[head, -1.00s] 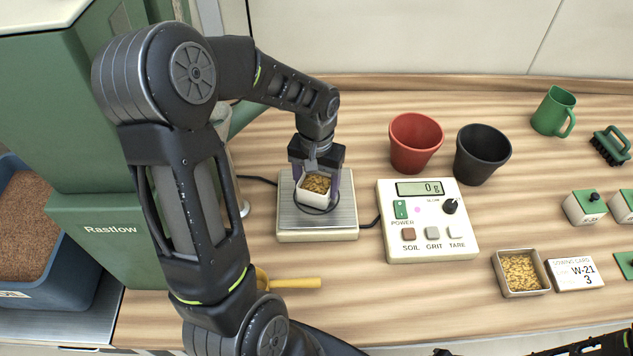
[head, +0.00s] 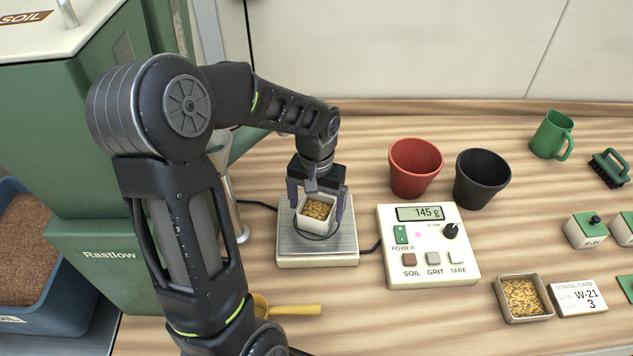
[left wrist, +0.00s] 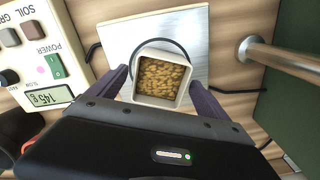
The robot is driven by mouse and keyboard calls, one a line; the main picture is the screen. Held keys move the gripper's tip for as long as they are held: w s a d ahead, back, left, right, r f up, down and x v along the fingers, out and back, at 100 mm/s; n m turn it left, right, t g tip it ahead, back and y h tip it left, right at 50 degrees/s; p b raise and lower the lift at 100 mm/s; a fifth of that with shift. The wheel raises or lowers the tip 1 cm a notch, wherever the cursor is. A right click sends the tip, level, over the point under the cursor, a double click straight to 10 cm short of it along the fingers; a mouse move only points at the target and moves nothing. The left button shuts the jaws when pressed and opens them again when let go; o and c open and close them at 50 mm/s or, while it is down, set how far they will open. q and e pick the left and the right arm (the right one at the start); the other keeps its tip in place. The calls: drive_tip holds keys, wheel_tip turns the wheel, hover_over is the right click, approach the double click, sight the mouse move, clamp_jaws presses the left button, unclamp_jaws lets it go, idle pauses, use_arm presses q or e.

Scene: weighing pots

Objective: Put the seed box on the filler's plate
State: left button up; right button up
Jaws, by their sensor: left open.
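The seed box (head: 318,211), a small white square box of tan seeds, stands upright on the filler's plate (head: 290,248), a metal plate on a cream base. It also shows in the left wrist view (left wrist: 162,78), inside the ring on the plate (left wrist: 190,30). My left gripper (head: 317,198) is open, with one purple finger on each side of the box. The fingers look apart from its walls. The control box display (head: 419,213) reads 145 g. My right gripper is out of view.
A red pot (head: 415,168) and a black pot (head: 481,178) stand behind the control box (head: 428,270). A second seed box (head: 523,298) and a sowing card (head: 578,297) lie at the right. A yellow-handled tool (head: 290,310) lies in front of the plate. The green Rastlow machine (head: 100,220) stands left.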

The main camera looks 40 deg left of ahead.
use_arm(q)
wheel_tip(320, 180, up, 11)
drive_tip(key=shift+f, duration=0.2)
